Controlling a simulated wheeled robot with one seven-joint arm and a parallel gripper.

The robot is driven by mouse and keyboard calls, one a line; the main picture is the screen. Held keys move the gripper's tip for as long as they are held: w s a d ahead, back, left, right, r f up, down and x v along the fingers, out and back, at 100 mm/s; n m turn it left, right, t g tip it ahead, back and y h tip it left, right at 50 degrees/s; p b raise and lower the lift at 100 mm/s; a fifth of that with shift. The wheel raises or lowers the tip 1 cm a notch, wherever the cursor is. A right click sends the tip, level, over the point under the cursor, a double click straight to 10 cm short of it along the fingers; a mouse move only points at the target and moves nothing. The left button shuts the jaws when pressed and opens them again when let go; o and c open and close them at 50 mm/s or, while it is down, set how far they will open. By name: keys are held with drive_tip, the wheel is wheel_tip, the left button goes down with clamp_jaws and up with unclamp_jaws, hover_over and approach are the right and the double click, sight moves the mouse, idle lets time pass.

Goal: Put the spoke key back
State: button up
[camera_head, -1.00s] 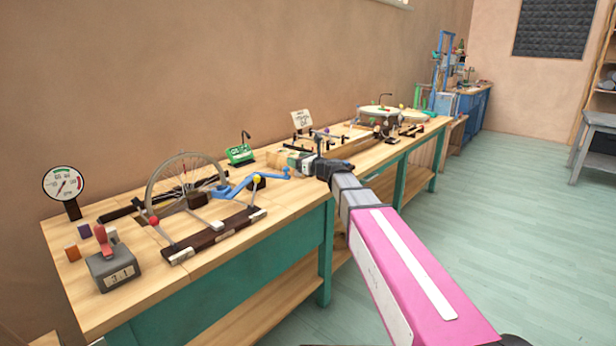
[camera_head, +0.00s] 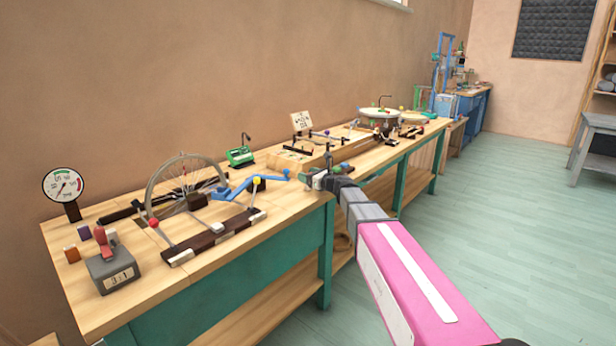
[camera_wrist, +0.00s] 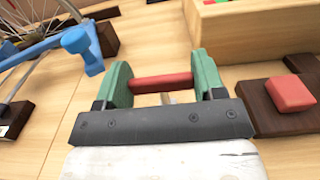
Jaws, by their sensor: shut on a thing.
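My gripper (camera_wrist: 165,88) shows in the wrist view with its green fingers closed on the two ends of a red bar (camera_wrist: 162,82), which appears to be the spoke key. A short pale metal piece (camera_wrist: 168,98) shows below the bar, partly hidden by the gripper body. In the head view my gripper (camera_head: 316,181) is over the bench near its front edge, right of the blue crank; the key is too small to tell there. The wrist view shows pale bench wood beneath the key; whether they touch I cannot tell.
A pale wooden block (camera_wrist: 250,35) stands beyond my gripper. A dark board (camera_wrist: 262,105) bearing a red block (camera_wrist: 291,94) is at its right. The blue crank (camera_wrist: 50,45) and spoked wheel (camera_head: 185,180) are to its left. The bench (camera_head: 200,268) has a teal front.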

drive_tip(key=shift+f, duration=0.1)
drive_tip(key=o, duration=1)
drive_tip(key=v, duration=1.2)
drive_tip(key=s+d+f+n+g+h, duration=0.2)
drive_tip(key=s+f+n+g+h, duration=0.35)
drive_tip(key=s+f+n, duration=0.85)
drive_tip(key=s+d+f+n+g+h, duration=0.5)
drive_tip(key=s+d+f+n+h, duration=0.3)
drive_tip(key=s+d+f+n, duration=0.3)
drive_tip(key=shift+s+d+f+n+h, duration=0.3)
drive_tip(key=shift+s+d, duration=0.2)
drive_tip(key=shift+s, duration=0.35)
